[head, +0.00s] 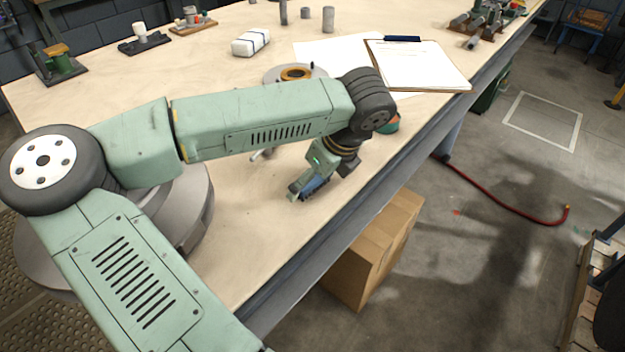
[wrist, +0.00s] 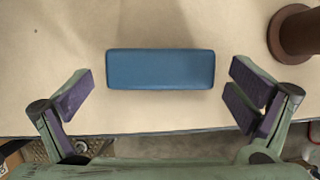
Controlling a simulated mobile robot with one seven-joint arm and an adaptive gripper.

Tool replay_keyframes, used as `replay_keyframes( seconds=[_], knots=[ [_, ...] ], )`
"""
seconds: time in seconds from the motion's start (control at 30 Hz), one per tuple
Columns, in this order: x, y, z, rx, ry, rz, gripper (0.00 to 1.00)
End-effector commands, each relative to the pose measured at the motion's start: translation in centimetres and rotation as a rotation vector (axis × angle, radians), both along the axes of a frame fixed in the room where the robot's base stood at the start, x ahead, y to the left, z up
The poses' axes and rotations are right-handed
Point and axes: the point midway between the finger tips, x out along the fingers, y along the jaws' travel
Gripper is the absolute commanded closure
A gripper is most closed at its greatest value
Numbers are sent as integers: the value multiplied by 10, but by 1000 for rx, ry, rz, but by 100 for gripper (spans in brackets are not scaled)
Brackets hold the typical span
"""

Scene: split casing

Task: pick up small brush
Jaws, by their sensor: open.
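A blue, block-shaped thing (wrist: 160,69) with rounded edges lies on the tabletop in the wrist view, near the table's front edge. It may be the small brush seen from above; no bristles show. A bit of blue (head: 316,184) also shows at my gripper in the head view, mostly hidden by it. My gripper (wrist: 160,88) is open, with one purple-padded finger left of the blue thing and the other right of it. Gaps show on both sides, so neither finger touches it. In the head view my gripper (head: 303,188) points down low over the table.
A brown round-based thing (wrist: 291,36) stands right of my gripper in the wrist view. A clipboard (head: 418,67), a white bundle (head: 251,43) and grey cylinders (head: 328,19) stand farther back. The table's front edge is close; a cardboard box (head: 372,252) is below it.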

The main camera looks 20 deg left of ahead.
Motion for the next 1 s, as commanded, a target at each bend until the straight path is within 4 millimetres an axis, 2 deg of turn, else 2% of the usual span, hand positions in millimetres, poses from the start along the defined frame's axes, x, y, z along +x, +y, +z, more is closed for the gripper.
replay_keyframes(
  seconds=[0.27, 1.0],
  knots=[
    [1, 1, -2, 1, -1, 0, 1],
    [1, 1, -2, 1, 0, 0, 49]
  ],
)
